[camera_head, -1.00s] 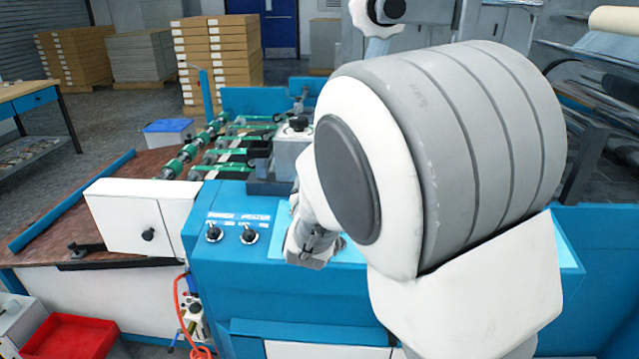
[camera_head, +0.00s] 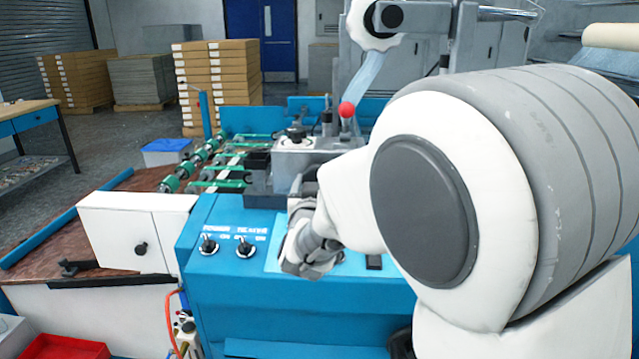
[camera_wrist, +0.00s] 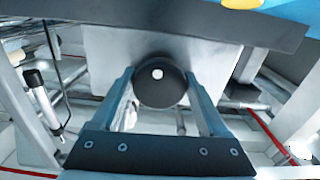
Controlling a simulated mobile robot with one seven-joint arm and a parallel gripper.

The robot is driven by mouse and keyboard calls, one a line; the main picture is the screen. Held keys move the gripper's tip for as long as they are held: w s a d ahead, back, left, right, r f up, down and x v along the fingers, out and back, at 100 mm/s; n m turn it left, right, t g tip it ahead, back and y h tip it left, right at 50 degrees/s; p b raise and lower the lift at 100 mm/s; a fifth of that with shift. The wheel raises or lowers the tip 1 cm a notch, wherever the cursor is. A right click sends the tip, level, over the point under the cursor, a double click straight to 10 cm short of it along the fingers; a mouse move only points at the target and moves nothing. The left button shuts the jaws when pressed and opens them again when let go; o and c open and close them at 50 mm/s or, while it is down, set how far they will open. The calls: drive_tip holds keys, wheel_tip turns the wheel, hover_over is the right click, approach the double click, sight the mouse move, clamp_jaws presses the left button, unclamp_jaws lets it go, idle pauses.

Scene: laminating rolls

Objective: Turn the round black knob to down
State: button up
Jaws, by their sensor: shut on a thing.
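In the head view my arm hides the fingertips, and I cannot make out the held knob there.
In the head view, two small switches (camera_head: 208,245) sit on the blue panel (camera_head: 225,290), left of my arm. A white cabinet (camera_head: 135,228) with its own black knob stands further left. A red ball (camera_head: 347,109) sits behind. A red tray (camera_head: 60,347) is at lower left.

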drive_tip(key=o, duration=1.2)
drive_tip(key=shift+o, duration=0.2)
drive_tip(key=shift+s, duration=0.1)
drive_tip(key=s, duration=1.7)
drive_tip(key=shift+a, duration=0.3)
